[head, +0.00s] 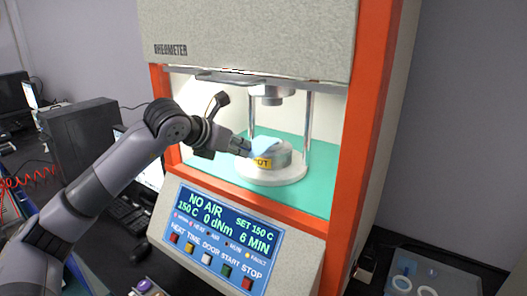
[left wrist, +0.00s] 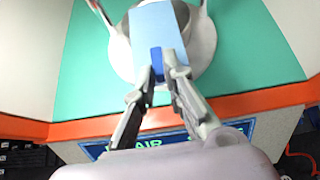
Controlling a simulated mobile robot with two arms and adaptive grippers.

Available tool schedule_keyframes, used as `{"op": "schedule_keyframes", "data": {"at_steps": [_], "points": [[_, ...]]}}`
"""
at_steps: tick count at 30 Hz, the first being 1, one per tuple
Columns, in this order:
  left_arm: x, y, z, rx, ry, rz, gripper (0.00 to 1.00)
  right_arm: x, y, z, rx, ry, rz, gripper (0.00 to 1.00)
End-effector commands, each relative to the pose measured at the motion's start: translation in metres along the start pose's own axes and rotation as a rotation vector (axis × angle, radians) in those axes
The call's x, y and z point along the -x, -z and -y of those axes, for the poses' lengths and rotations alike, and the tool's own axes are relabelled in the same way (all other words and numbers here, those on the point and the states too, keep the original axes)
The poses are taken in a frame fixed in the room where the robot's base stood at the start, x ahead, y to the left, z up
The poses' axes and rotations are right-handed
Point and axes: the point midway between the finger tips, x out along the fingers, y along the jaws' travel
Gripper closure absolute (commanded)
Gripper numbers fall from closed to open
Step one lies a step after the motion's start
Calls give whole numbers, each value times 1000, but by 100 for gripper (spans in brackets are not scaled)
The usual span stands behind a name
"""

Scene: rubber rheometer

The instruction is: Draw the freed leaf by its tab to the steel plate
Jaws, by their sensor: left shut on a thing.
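The leaf (head: 266,146) is a pale blue sheet lying over the top of the round lower die (head: 285,158) inside the rheometer. In the left wrist view the leaf (left wrist: 154,28) stretches away from my fingers, with a darker blue tab (left wrist: 156,60) at its near end. My left gripper (head: 244,148) reaches in through the open front and is shut on the tab; its fingers (left wrist: 161,76) close on it from both sides in the left wrist view. My right gripper is not in view.
The upper die (head: 271,95) hangs above, between steel columns (head: 308,120). The lower die bears a yellow HOT label (head: 262,162). Orange frame posts (head: 373,130) bound the opening, and a control panel (head: 220,235) lies below. A tray with white rings (head: 402,283) is at lower right.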

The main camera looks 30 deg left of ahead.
Motion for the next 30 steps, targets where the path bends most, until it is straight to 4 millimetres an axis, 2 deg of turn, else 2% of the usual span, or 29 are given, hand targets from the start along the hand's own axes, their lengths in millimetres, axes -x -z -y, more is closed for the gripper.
{"op": "schedule_keyframes", "data": {"at_steps": [30], "points": [[50, 35, 0, -1, -1, 2, 100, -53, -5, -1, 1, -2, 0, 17]]}}
